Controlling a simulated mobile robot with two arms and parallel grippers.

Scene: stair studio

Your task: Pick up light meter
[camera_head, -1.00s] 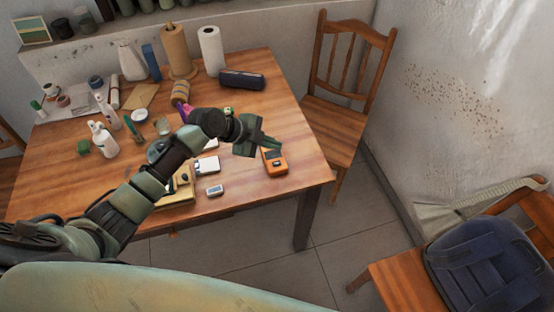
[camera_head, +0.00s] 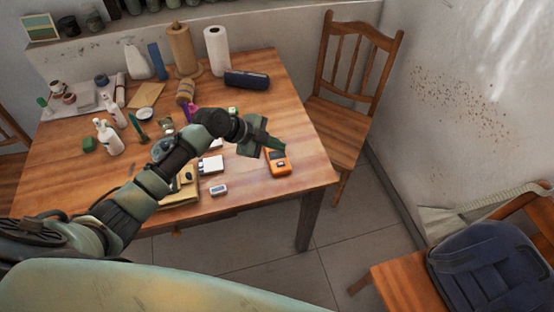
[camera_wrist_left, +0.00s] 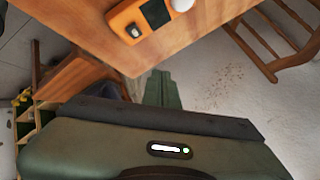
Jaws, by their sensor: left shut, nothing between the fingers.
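The light meter (camera_head: 278,164) appears to be the orange device with a dark screen. It lies near the right front corner of the wooden table. In the left wrist view the light meter (camera_wrist_left: 143,17) shows at the top, with a black screen and a white round dome, partly cut off by the frame. My left gripper (camera_head: 279,146) is green, shut and empty. In the head view its tips overlap the far end of the meter; I cannot tell the height between them. In the wrist view the shut fingers (camera_wrist_left: 161,88) appear below the meter in the picture. My right gripper is not in view.
A wooden chair (camera_head: 343,120) stands close to the table's right side.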

